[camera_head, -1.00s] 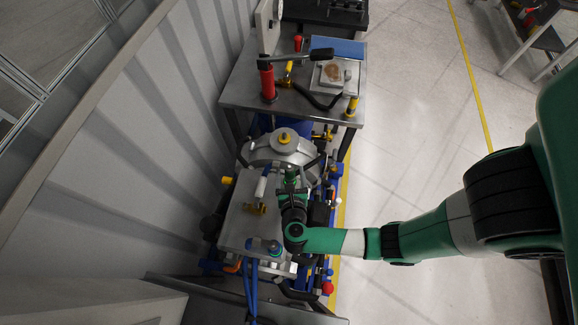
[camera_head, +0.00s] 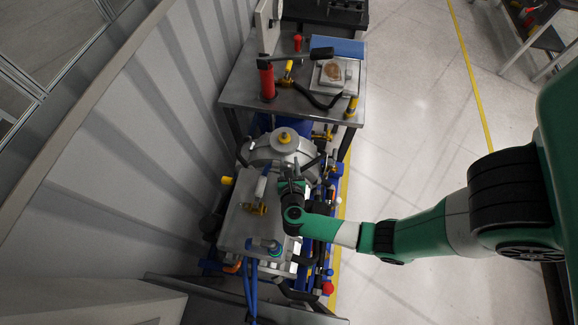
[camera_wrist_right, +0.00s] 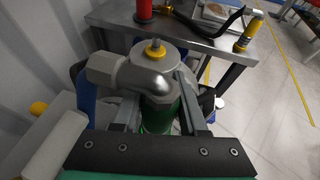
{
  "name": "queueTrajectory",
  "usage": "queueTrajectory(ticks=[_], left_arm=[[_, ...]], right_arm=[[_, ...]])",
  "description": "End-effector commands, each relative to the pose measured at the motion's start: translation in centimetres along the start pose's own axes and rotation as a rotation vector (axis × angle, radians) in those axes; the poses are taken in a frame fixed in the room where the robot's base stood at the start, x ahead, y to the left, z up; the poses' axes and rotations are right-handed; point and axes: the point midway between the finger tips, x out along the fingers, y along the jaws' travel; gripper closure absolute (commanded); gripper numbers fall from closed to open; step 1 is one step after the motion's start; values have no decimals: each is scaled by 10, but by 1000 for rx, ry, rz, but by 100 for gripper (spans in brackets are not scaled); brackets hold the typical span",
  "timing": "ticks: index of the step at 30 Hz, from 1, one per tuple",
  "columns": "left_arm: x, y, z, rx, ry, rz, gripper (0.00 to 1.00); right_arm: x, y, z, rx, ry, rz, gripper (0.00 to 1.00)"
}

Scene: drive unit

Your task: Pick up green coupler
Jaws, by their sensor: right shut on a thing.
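The green coupler (camera_wrist_right: 157,120) is a green cylinder between the two fingers of my right gripper (camera_wrist_right: 156,104) in the right wrist view. The fingers are shut on its sides. A grey metal elbow fitting (camera_wrist_right: 128,73) with a hex end stands at the coupler's top and hides part of it. In the head view my right gripper (camera_head: 290,176) is over the drive unit, just in front of its grey domed housing (camera_head: 284,150). The coupler is too small and covered to make out there. My left gripper is not in view.
A metal table (camera_head: 240,92) behind the unit holds a red cylinder (camera_head: 266,82), a black hose and a scale-like box (camera_head: 333,76). A grey corrugated wall (camera_head: 150,130) stands at the left. Open floor (camera_head: 420,130) lies to the right.

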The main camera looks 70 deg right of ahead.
Motion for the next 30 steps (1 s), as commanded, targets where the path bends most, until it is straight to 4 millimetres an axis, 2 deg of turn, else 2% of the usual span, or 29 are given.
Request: queueTrajectory(ticks=[13, 20, 23, 27, 30], left_arm=[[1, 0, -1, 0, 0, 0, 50], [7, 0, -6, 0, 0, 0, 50], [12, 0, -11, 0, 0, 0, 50], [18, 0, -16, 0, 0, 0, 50], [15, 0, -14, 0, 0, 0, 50]], right_arm=[[-2, 0, 6, 3, -2, 1, 100], [-15, 1, 34, 5, -4, 3, 100], [-39, -3, 46, 2, -2, 7, 100], [-82, -10, 68, 2, -2, 11, 100], [-114, -17, 66, -1, 0, 14, 100]])
